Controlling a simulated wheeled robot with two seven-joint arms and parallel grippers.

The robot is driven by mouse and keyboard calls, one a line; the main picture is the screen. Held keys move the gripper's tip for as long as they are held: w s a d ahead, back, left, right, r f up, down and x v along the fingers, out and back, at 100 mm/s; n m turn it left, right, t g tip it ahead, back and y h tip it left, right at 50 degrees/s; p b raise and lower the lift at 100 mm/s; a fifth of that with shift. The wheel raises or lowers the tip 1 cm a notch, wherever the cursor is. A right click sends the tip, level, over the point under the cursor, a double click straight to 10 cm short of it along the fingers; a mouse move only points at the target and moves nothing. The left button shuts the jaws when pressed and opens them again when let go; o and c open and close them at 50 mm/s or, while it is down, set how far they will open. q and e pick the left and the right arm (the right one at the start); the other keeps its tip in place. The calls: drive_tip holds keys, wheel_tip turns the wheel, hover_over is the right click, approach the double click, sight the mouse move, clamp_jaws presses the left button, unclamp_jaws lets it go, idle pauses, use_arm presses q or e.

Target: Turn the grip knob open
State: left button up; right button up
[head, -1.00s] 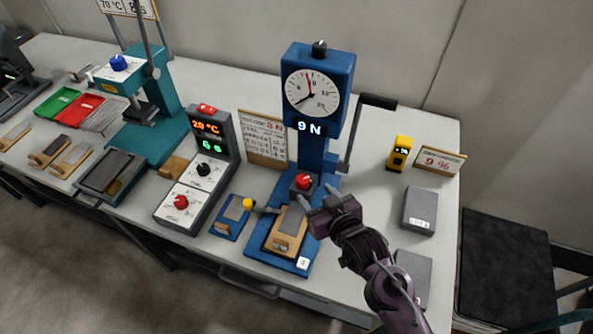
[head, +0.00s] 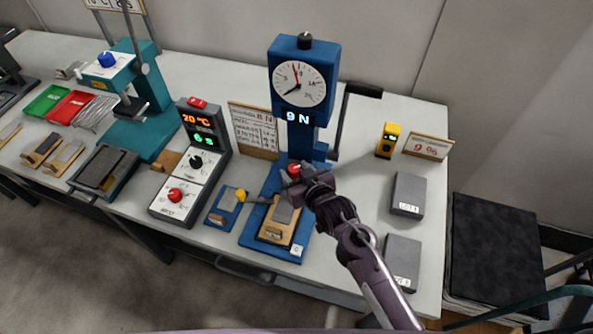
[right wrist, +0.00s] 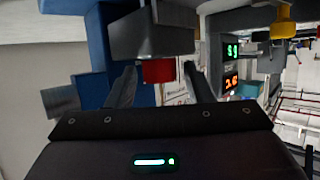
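The red grip knob (head: 294,168) sits on a dark block on the column of the blue force tester (head: 303,65), which has a dial and a display reading 9 N. My right gripper (head: 297,182) is at the knob and partly covers it in the head view. In the right wrist view the red knob (right wrist: 158,71) lies between the two fingers of my right gripper (right wrist: 160,84), under a grey block (right wrist: 152,32). The fingers are apart, with a gap beside the knob; I cannot tell whether either touches it. My left gripper is not in view.
A wooden-backed sample (head: 278,226) lies on the tester's blue base. A crank lever (head: 341,125) rises right of the column. Left stand a control box (head: 190,170) and a small blue holder (head: 227,205). Grey blocks (head: 408,194) and a yellow device (head: 388,140) lie right.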

drive_tip(key=c, duration=0.8)
drive_tip(key=shift+o, duration=0.2)
drive_tip(key=shift+w+d+n+y, duration=0.1)
drive_tip(key=shift+n+y, duration=0.2)
drive_tip(key=shift+w+d+n+g+y, duration=0.15)
drive_tip(key=shift+d+n+g+y, duration=0.05)
drive_tip(key=shift+n+g+y, duration=2)
drive_tip(key=shift+n+y, duration=0.1)
drive_tip(key=shift+n, duration=0.3)
drive_tip(key=shift+b, duration=0.3)
drive_tip(key=o, duration=1)
